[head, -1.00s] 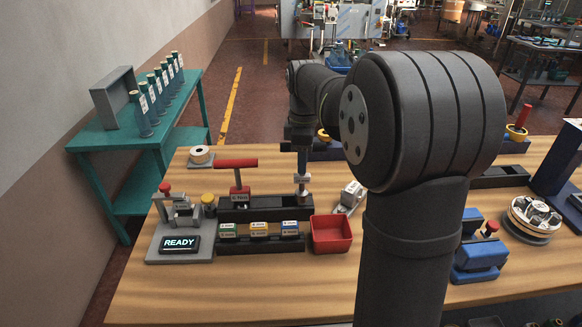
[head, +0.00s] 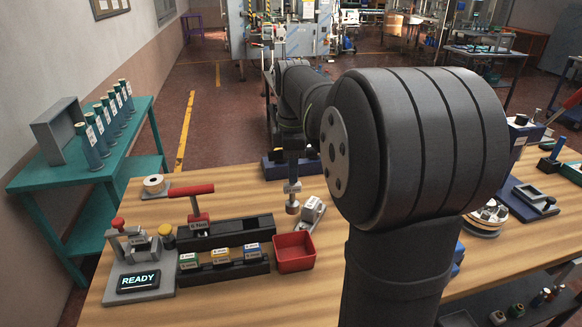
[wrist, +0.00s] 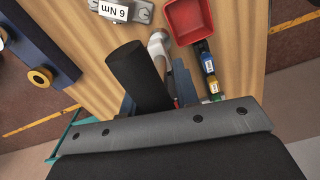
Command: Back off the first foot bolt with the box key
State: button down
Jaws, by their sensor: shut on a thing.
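My gripper (head: 292,173) points down, shut on a slim tool with a pale label and a round metal end, apparently the box key (head: 292,194). The key hangs upright just past the right end of the black rack (head: 225,233), behind the red tray. In the wrist view the key's metal end (wrist: 157,42) shows beside a dark cylinder that hides part of it. A silver block (head: 312,210) stands close to the right of the key; its label reads 6 Nm in the wrist view (wrist: 113,10). I cannot pick out the first foot bolt.
A station reading READY (head: 138,280) is at the left. A dark blue fixture with a yellow ring (wrist: 40,77) is behind.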

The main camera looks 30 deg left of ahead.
jog(key=shift+w+d+f+n, duration=0.2)
jog(key=shift+w+f+n, duration=0.2)
jog(key=shift+w+n, duration=0.25)
jog(key=shift+w+d+f+n, duration=0.15)
jog(key=shift+w+f+n, duration=0.35)
jog(key=shift+w, duration=0.3)
jog(key=shift+w+d+f+n, duration=0.2)
jog(key=shift+w+f+n, duration=0.1)
jog(key=shift+w+n, duration=0.4)
